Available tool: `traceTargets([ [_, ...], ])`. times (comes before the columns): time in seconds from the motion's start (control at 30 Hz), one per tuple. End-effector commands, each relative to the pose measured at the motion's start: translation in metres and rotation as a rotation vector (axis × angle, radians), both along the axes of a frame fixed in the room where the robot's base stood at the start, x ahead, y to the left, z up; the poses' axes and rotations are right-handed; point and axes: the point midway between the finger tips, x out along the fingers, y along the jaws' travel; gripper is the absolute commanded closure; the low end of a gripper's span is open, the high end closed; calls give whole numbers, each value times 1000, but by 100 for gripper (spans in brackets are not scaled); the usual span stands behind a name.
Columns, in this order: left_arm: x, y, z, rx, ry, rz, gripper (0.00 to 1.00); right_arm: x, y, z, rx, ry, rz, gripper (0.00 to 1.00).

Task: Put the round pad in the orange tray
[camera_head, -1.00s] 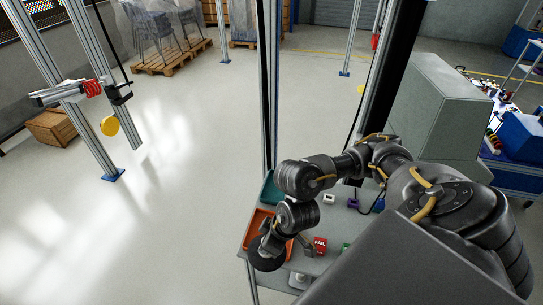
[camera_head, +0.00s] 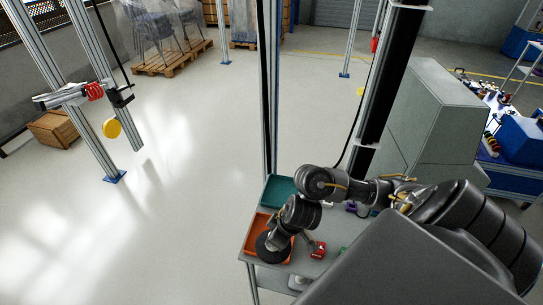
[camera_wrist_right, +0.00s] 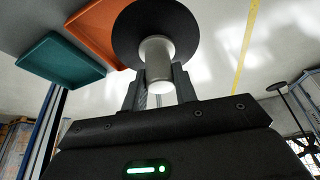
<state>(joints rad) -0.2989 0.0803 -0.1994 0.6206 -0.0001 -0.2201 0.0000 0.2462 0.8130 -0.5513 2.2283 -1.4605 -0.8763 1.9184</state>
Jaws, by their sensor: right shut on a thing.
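The round pad (camera_head: 268,250) is a black disc, and in the right wrist view the pad (camera_wrist_right: 155,32) shows with a short metal stem. My right gripper (camera_wrist_right: 158,82) is shut on that stem. The orange tray (camera_head: 256,224) lies at the left end of the grey table. In the head view the pad overlaps the tray's front part; I cannot tell whether it touches the tray floor. The orange tray (camera_wrist_right: 92,27) also shows behind the pad in the wrist view. My wrist hides part of the tray. My left gripper is not in view.
A teal tray (camera_head: 279,188) lies behind the orange one. A red block (camera_head: 318,250) and small green and purple parts sit to the right on the grey table. A metal post (camera_head: 268,100) rises behind the table. A large grey cabinet (camera_head: 435,120) stands at right.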

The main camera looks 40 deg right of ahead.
Motion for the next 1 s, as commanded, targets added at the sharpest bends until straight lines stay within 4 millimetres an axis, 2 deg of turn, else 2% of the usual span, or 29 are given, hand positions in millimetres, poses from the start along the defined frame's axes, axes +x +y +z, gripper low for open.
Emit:
traceTargets([
  [0.2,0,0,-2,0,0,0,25,34,-24,-20,8,3,-13,100],
  [0.33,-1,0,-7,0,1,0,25,46,-33,-42,11,5,-13,100],
  [0.4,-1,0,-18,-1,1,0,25,56,-40,-57,4,1,-8,100],
  [0.5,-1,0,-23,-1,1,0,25,64,-46,-66,4,-1,-5,100],
  [0.8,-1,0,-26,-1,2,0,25,71,-51,-73,2,-2,-1,100],
  [1.0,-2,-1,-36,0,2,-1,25,74,-53,-101,5,1,-3,100],
])
